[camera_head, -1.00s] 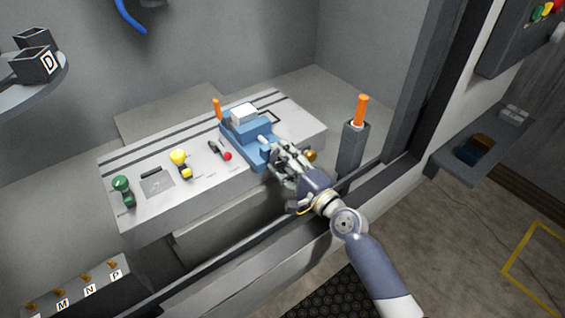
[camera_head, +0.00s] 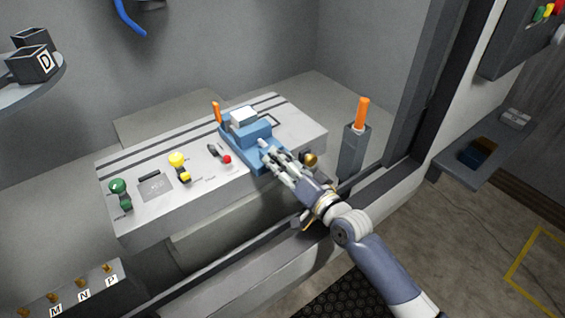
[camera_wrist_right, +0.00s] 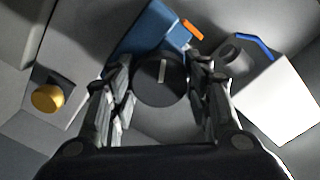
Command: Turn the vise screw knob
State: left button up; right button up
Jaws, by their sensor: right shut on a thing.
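The blue vise (camera_head: 238,150) sits on the grey workbench with a white block (camera_head: 243,116) on top. Its screw knob (camera_wrist_right: 160,84) is a dark round disc with a white line, seen between the fingers in the right wrist view. My right gripper (camera_head: 269,152) is at the near end of the vise, shut on the knob, and its fingers (camera_wrist_right: 160,72) lie on both sides of it. In the head view the gripper hides the knob. My left gripper is not in view.
A brass knob (camera_head: 310,159) is just right of the gripper. A grey post with an orange handle (camera_head: 362,112) stands farther right. The booth sill (camera_head: 262,254) runs in front.

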jog(key=shift+n, duration=0.6)
jog(key=o, duration=1.1)
jog(key=v, duration=1.2)
